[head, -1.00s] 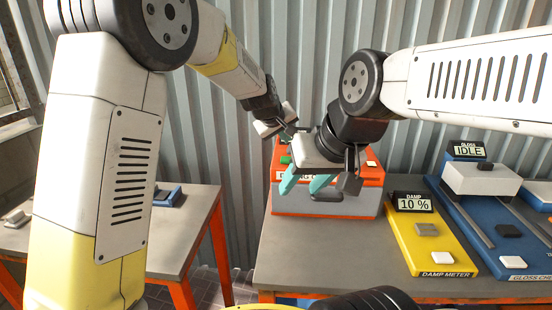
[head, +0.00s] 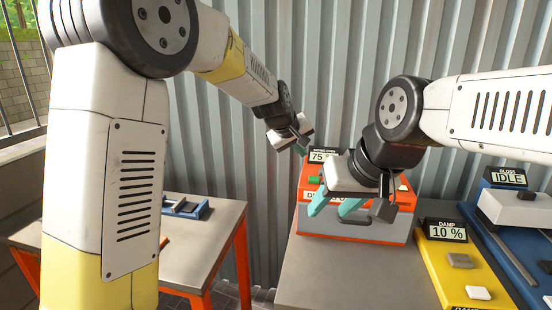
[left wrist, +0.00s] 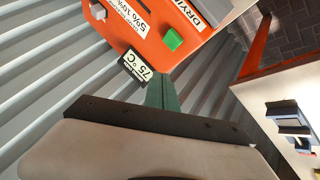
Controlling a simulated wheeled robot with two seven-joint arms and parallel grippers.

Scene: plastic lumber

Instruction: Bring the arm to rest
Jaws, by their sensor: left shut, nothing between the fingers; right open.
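My left arm comes in from the left in the head view. Its gripper (head: 300,146) is shut and empty, in the air just left of the orange drying oven (head: 311,173). In the left wrist view the closed green fingers (left wrist: 160,92) point toward the oven's panel, close to its 75 °C display (left wrist: 136,67). My right gripper (head: 332,207) is open and empty, with its teal fingers in front of the oven in the head view. It hides part of the oven's front.
The yellow damp meter (head: 455,262), reading 10 %, and the blue gloss checker (head: 507,258), reading IDLE, stand right on the grey bench (head: 340,275). A second table (head: 200,245) on the left holds a blue fixture (head: 186,207). A corrugated wall (head: 230,120) stands behind.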

